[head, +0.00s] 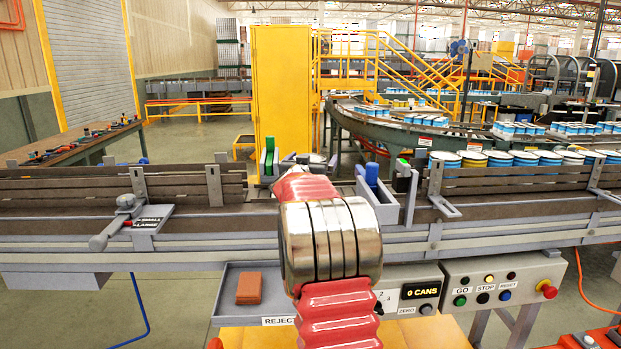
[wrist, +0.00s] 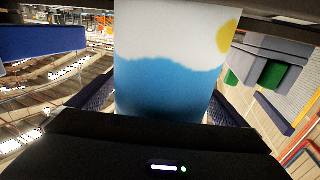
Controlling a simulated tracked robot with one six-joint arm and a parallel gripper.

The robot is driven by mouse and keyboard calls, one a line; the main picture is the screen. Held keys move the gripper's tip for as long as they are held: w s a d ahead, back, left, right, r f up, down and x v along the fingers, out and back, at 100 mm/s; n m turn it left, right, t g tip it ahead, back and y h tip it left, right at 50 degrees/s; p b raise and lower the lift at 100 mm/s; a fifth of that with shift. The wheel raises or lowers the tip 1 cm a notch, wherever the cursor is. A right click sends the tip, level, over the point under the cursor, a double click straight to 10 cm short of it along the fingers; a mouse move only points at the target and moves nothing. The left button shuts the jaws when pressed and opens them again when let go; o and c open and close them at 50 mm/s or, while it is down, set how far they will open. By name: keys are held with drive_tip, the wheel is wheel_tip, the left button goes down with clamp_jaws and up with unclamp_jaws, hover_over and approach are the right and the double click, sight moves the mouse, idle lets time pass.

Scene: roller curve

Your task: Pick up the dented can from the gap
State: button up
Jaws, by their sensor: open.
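A can (wrist: 170,70) fills the middle of the wrist view, white on one half and blue with a wavy edge on the other, with a yellow disc at the right. No dent shows on the side I see. My gripper (wrist: 160,98) is open, with a dark blue ribbed pad on each side of the can. I cannot tell whether the pads touch it. In the head view my red-sleeved arm reaches over the conveyor and hides the gripper and most of the gap.
Green (head: 269,158) and blue (head: 371,173) blocks flank the spot behind my arm. Conveyor rails (head: 90,190) run left and right. Several blue-and-white cans (head: 523,158) queue at the right. A reject tray (head: 232,306) with a brown block (head: 249,288) and a control box (head: 500,285) are in front.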

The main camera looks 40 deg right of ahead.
drive_tip(key=shift+c, duration=0.2)
drive_tip(key=c, duration=1.3)
drive_tip(key=shift+o, duration=0.2)
drive_tip(key=shift+r, duration=0.2)
wheel_tip(320, 180, up, 10)
drive_tip(key=shift+f, duration=0.15)
